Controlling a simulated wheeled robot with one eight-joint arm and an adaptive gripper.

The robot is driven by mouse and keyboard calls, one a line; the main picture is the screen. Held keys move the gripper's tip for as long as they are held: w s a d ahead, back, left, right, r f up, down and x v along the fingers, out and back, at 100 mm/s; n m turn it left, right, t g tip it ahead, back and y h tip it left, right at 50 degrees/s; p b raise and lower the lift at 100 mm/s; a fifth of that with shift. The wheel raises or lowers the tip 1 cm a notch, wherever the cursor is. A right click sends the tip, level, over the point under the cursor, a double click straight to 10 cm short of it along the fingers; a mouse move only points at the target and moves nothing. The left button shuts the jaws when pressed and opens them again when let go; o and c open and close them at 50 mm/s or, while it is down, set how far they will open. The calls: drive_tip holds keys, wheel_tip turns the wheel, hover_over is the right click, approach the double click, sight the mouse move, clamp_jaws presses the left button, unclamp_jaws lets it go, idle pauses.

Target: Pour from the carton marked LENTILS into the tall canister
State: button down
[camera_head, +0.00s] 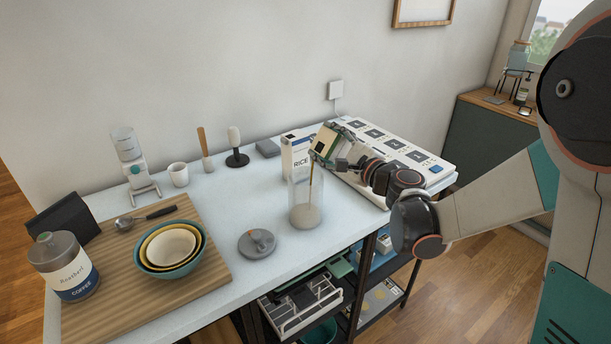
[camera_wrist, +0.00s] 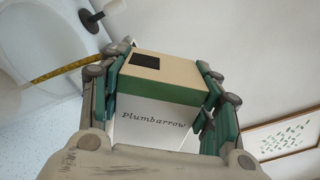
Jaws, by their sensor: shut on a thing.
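My gripper (camera_head: 338,163) is shut on a cream, green and white carton (camera_head: 326,143), held tilted above the tall clear canister (camera_head: 296,190). In the wrist view the carton (camera_wrist: 160,112) reads "Plumbarrow", sits between both fingers and has a dark square opening on its end; no LENTILS marking is readable. A thin brownish stream (camera_head: 310,182) runs from the carton down into the canister. It also shows in the wrist view (camera_wrist: 62,72). Pale contents (camera_head: 305,214) lie in the canister's bottom. The canister stands upright and open on the counter.
A RICE carton (camera_head: 293,155) stands just behind the canister. A grey knobbed lid (camera_head: 258,244) lies in front to the left. A white panel with dark squares (camera_head: 415,160) lies behind my gripper. Bowls (camera_head: 170,248) and a coffee jar (camera_head: 65,268) stand on a wooden board at left.

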sight(318, 150)
drive_tip(key=shift+s+a+f+n, duration=0.2)
drive_tip(key=shift+f+n, duration=0.25)
drive_tip(key=shift+n, duration=0.45)
idle(0.8)
drive_tip(key=shift+s+a+r+n, duration=0.1)
drive_tip(key=shift+a+r+n, duration=0.15)
drive_tip(key=shift+n, duration=0.55)
idle(0.9)
drive_tip(key=shift+s+a+r+n+p, duration=0.2)
drive_tip(key=shift+s+a+n+p, duration=0.35)
drive_tip(key=shift+a+n, duration=0.35)
idle(1.2)
drive_tip(key=shift+s+a+r+n, duration=0.1)
drive_tip(key=shift+s+n, duration=0.05)
drive_tip(key=shift+n, duration=0.45)
idle(1.1)
